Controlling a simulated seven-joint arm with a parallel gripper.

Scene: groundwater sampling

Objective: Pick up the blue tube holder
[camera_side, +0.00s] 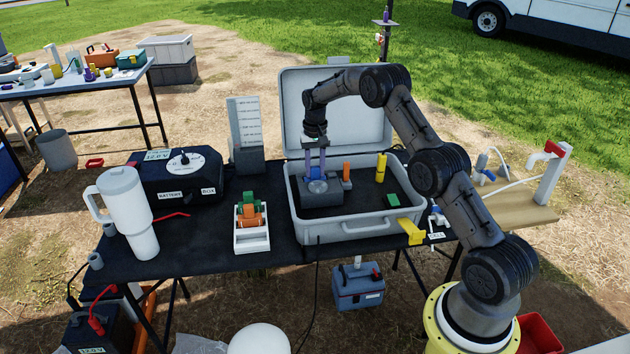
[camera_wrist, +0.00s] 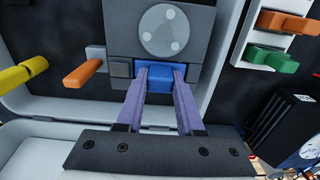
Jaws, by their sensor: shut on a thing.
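The blue tube holder (camera_wrist: 160,76) shows in the wrist view as a small blue block at the near edge of a grey box with a round light-grey disc. My gripper (camera_wrist: 161,74) has its two purple fingers closed on the blue block's sides. In the side view my gripper (camera_side: 315,172) points down into the open grey case, at the grey box (camera_side: 322,198). The fingers cover much of the blue part there. I cannot tell whether the holder is clear of the box.
The open case (camera_side: 352,228) also holds an orange-handled piece (camera_side: 346,172), a yellow cylinder (camera_side: 381,168) and a green block (camera_side: 393,200). A white rack (camera_side: 252,236) with orange and green pieces stands left of it. A battery box (camera_side: 178,186) and white jug (camera_side: 130,212) stand farther left.

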